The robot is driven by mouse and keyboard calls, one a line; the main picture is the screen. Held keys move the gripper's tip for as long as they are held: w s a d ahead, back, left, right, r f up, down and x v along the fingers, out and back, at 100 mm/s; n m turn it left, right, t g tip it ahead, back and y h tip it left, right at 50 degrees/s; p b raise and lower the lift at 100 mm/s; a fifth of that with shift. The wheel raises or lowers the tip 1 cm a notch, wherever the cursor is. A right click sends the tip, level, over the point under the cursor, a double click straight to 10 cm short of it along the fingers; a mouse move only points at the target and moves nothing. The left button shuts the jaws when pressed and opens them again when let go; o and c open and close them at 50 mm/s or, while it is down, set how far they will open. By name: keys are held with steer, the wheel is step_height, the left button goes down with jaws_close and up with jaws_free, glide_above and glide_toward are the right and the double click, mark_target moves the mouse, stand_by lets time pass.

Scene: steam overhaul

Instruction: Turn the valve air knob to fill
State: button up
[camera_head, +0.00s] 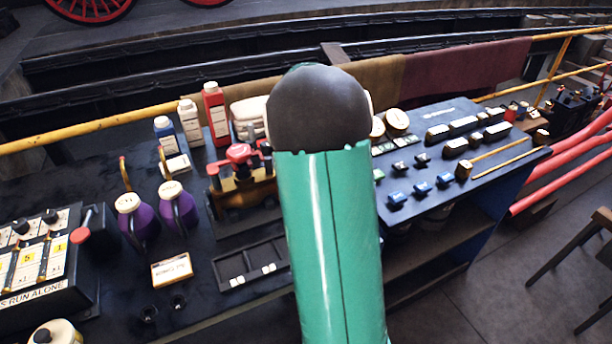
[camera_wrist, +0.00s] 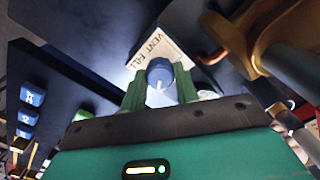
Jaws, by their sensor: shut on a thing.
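In the wrist view, the valve air knob (camera_wrist: 160,71) is a round blue knob with a pale line on its face. It stands in front of a cream label plate (camera_wrist: 157,47) that reads VENT and FILL. My gripper (camera_wrist: 160,86) has its two green fingers on either side of the knob and is shut on it. I cannot clearly tell which word the pale line points to. In the head view my green arm covers the middle of the bench and hides the gripper and the knob.
In the wrist view, brass fittings (camera_wrist: 255,45) and a copper pipe (camera_wrist: 211,57) are close to the right of the knob. Blue switches (camera_wrist: 31,95) are at the left. In the head view, purple oil cans (camera_head: 138,222) and a red bottle (camera_head: 215,113) stand left of my arm.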

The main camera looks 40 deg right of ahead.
steer(key=shift+m, duration=0.5)
steer(key=o, duration=1)
steer(key=shift+c, duration=0.2)
step_height(320, 180, up, 14)
steer(key=shift+f, duration=0.1)
